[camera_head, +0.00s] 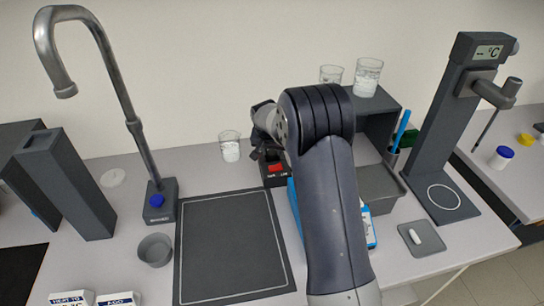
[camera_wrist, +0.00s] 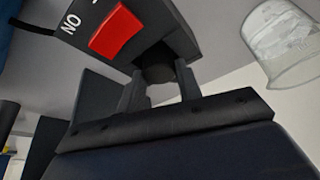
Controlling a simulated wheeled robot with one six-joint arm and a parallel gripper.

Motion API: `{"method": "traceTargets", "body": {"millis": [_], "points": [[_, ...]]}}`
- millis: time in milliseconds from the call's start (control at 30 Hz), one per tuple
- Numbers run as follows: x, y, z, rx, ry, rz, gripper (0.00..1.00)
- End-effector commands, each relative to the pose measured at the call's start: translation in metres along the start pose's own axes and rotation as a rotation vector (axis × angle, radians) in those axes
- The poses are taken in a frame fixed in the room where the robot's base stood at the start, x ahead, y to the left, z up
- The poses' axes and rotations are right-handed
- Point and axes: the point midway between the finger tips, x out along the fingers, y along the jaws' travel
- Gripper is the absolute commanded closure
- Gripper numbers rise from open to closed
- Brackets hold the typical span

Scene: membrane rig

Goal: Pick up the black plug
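The black plug (camera_wrist: 157,67) shows in the wrist view as a short dark round piece against the side of a dark box (camera_wrist: 75,25) with a red switch (camera_wrist: 117,32). My gripper (camera_wrist: 160,82) has one finger on each side of the plug. I cannot tell whether the fingers press on it or stand just clear of it. In the head view my gripper (camera_head: 258,153) is low behind my arm, close above the dark box (camera_head: 273,180). The plug cannot be made out there.
A glass beaker (camera_head: 230,147) stands left of the box and shows at the wrist view's upper right (camera_wrist: 288,42). A grey shelf (camera_head: 383,108) bears two beakers behind my arm. A tall tap (camera_head: 140,140) stands left. The dark mat (camera_head: 230,245) is clear.

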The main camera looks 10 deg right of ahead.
Motion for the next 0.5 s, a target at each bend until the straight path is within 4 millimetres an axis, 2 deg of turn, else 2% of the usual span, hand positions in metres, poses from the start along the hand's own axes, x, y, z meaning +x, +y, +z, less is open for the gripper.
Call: {"method": "traceTargets", "body": {"millis": [67,367,500], "points": [[-0.0001,0.0001,0.0001,0.000,0.000,0.000,0.74],[-0.0001,0.0001,0.0001,0.000,0.000,0.000,0.99],[-0.0001,0.0001,0.0001,0.000,0.000,0.000,1.00]]}}
